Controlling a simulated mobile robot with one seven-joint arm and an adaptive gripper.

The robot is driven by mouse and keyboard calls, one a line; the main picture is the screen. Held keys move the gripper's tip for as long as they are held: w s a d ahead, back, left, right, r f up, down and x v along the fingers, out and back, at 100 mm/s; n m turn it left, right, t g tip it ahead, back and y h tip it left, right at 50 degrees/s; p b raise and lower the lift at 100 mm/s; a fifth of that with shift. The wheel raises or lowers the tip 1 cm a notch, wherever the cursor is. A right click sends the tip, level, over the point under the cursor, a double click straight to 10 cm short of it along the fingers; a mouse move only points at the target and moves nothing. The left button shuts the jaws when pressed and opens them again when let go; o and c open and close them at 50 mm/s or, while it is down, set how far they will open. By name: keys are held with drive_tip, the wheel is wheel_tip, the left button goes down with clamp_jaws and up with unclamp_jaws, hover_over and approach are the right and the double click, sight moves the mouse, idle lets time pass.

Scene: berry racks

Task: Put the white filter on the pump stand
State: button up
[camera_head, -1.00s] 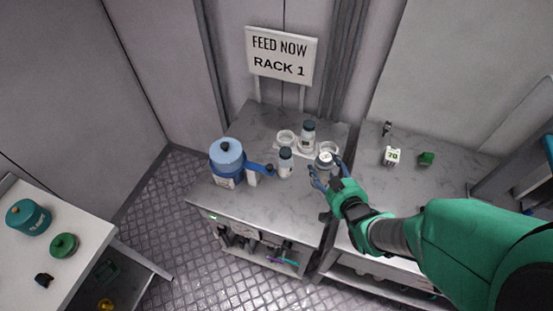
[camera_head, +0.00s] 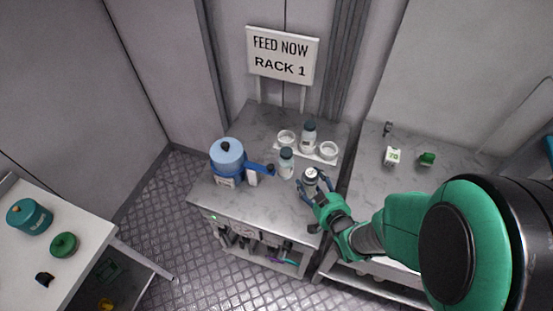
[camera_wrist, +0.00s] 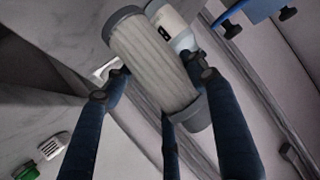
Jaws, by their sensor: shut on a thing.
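My gripper (camera_head: 314,187) is shut on the white filter (camera_head: 310,175), held above the front of the marble-topped bench. In the wrist view the filter (camera_wrist: 152,62) is a pleated white cylinder with grey end caps, tilted between my dark fingers (camera_wrist: 165,115). A blue canister (camera_head: 228,153) with a black knob and a blue arm (camera_head: 258,168) stands left on the bench; it may belong to the pump stand, but I cannot tell for certain. My gripper is to its right, apart from it.
A white holder (camera_head: 309,152) bears a dark-capped bottle (camera_head: 309,132) between two empty rings. Another bottle (camera_head: 286,162) stands in front of it. A sign (camera_head: 281,54) rises behind. A white box (camera_head: 392,155) and green item (camera_head: 427,158) lie on the right bench. A white table (camera_head: 80,235) is left.

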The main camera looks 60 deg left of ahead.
drive_tip(key=shift+a, duration=0.1)
drive_tip(key=w+a+b, duration=0.1)
drive_tip(key=w+a, duration=0.2)
drive_tip(key=a, duration=0.4)
drive_tip(key=w+a+f, duration=0.1)
drive_tip(key=w+a, duration=0.3)
drive_tip(key=a, duration=0.3)
drive_tip(key=shift+a+f+b, duration=0.15)
drive_tip(key=shift+f+b, duration=0.05)
drive_tip(key=shift+b, duration=0.2)
drive_tip(key=shift+f+b, duration=0.4)
drive_tip(key=shift+f, duration=1.35)
drive_tip(key=shift+f, duration=0.2)
drive_tip(key=o, duration=1)
drive_tip(key=shift+r, duration=0.15)
